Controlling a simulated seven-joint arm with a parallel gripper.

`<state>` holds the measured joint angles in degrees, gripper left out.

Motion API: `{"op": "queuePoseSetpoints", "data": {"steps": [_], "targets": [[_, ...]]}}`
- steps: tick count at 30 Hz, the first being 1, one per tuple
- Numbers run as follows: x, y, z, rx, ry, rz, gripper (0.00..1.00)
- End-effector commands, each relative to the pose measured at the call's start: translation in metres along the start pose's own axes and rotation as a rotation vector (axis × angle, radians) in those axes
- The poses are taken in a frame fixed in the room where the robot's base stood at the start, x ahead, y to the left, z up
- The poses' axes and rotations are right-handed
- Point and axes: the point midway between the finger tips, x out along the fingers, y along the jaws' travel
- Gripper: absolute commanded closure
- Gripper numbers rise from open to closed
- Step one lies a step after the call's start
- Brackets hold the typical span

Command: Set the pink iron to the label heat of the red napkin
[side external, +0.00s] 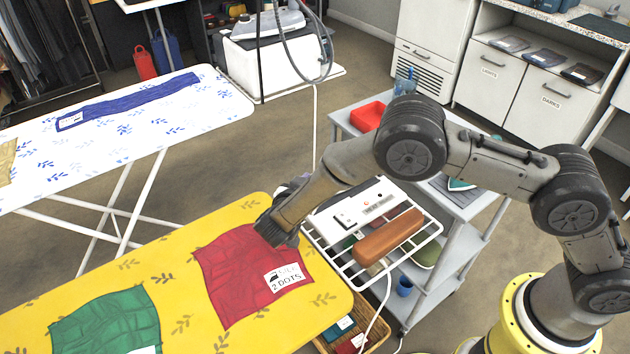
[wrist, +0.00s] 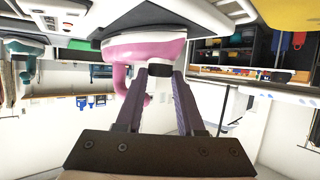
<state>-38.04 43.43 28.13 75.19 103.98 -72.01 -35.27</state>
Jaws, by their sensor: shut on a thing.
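The red napkin (side external: 235,280) lies flat on the yellow ironing board. Its white label (side external: 285,277) shows an iron symbol and "2 DOTS". The pink iron (wrist: 145,50) fills the upper middle of the wrist view, upside down there. In the side view it is mostly hidden behind my gripper. My gripper (wrist: 160,72) has its fingertips at a small black knob (wrist: 160,71) on the pink iron and is shut on it. In the side view my gripper (side external: 277,232) is at the napkin's upper right corner. I cannot read the knob's setting.
A wire rack (side external: 345,262) at the board's end holds a white panel (side external: 352,212) and a brown block (side external: 388,237). A green cloth (side external: 105,325) lies on the yellow board, a blue strip (side external: 130,103) on the white board. A grey trolley (side external: 440,285) stands to the right.

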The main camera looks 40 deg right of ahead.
Motion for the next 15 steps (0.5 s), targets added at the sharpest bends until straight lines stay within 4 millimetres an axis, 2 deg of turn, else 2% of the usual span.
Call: {"op": "queuePoseSetpoints", "data": {"steps": [15], "targets": [[0.0041, -0.0104, -0.0005, 0.183, 0.0, 0.434, 1.0]]}}
